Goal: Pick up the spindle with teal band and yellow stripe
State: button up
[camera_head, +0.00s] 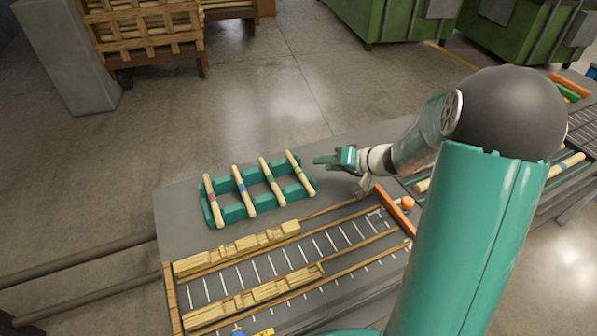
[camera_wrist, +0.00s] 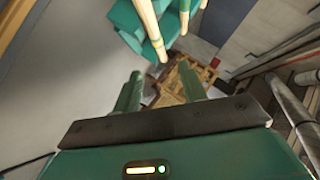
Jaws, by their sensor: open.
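Several pale wooden spindles lie side by side across a teal rack (camera_head: 236,213) in the head view. The rightmost spindle (camera_head: 300,172) seems to carry a dark green or teal band; a yellow stripe is too small to make out. The others include one with a red band (camera_head: 213,202) at the far left and one with a blue band (camera_head: 243,190). My gripper (camera_head: 322,160) is open and empty, just right of the rightmost spindle and apart from it. In the wrist view its two teal fingers (camera_wrist: 160,88) are spread, with spindle ends (camera_wrist: 152,28) and the rack beyond.
A slatted tray (camera_head: 250,272) with wooden blocks (camera_head: 236,248) fills the front of the grey table (camera_head: 175,215). A wooden crate (camera_head: 145,30) and green bins (camera_head: 400,18) stand behind on the floor.

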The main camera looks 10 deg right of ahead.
aim_at(299, 171)
jog(key=x, duration=0.9)
jog(key=shift+d, duration=0.1)
grip_shut()
